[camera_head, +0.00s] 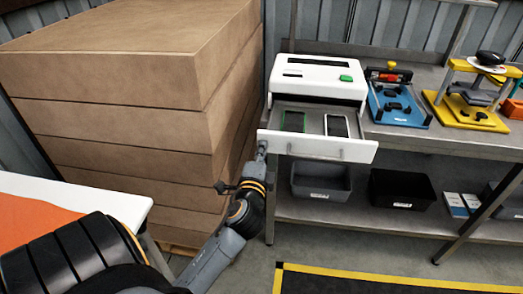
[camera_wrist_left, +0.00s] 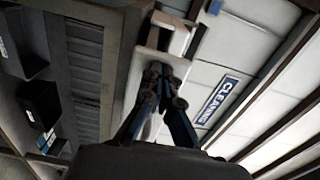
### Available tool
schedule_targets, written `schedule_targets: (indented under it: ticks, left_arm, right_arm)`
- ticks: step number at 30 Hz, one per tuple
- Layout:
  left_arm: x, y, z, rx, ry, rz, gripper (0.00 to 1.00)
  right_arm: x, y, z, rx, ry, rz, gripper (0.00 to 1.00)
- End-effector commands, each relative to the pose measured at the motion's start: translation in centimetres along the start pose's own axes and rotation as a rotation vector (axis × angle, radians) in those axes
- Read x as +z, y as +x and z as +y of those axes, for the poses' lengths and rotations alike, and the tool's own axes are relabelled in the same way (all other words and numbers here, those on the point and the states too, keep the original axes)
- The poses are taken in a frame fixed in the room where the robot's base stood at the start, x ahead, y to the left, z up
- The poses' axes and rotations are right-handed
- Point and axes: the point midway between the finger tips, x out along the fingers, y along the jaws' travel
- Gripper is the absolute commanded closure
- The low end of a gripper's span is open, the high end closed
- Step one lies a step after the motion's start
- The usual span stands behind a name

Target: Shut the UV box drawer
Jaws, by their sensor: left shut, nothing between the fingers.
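The UV box (camera_head: 320,72) is a white box with a green button, standing on the grey bench. Its drawer (camera_head: 350,148) is pulled out toward me, with a white front and a bar handle. Two phones lie flat in the drawer, one with a green edge (camera_head: 294,122) and one with a white edge (camera_head: 337,126). My left gripper (camera_head: 262,147) is shut and empty at the left end of the drawer front. In the left wrist view the closed fingertips (camera_wrist_left: 163,72) overlap the white front; I cannot tell whether they touch it. My right gripper is not in view.
A tall stack of brown cartons (camera_head: 110,75) stands close to my left arm. A blue fixture (camera_head: 397,105) and a yellow stand (camera_head: 465,112) are right of the box. Grey (camera_head: 320,186) and black (camera_head: 400,192) bins sit on the shelf below. Open floor lies in front.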

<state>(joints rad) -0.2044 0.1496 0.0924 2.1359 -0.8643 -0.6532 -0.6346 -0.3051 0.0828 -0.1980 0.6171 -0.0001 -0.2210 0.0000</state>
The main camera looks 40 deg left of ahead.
Motion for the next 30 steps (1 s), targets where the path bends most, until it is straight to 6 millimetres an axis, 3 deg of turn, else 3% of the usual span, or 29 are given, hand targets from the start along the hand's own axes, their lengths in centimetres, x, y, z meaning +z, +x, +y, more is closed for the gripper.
schedule_targets:
  ticks: [8,21,30]
  left_arm:
    - [0.1,4.5,-0.3,-0.003,0.000,-0.002,1.00]
    - [0.1,15.3,0.0,-0.003,0.000,-0.003,1.00]
    - [0.1,19.7,0.0,-0.003,0.000,-0.001,1.00]
  right_arm:
    - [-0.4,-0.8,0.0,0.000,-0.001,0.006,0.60]
    - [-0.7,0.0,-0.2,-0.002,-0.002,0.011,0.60]
    - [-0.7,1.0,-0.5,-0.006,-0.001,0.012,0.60]
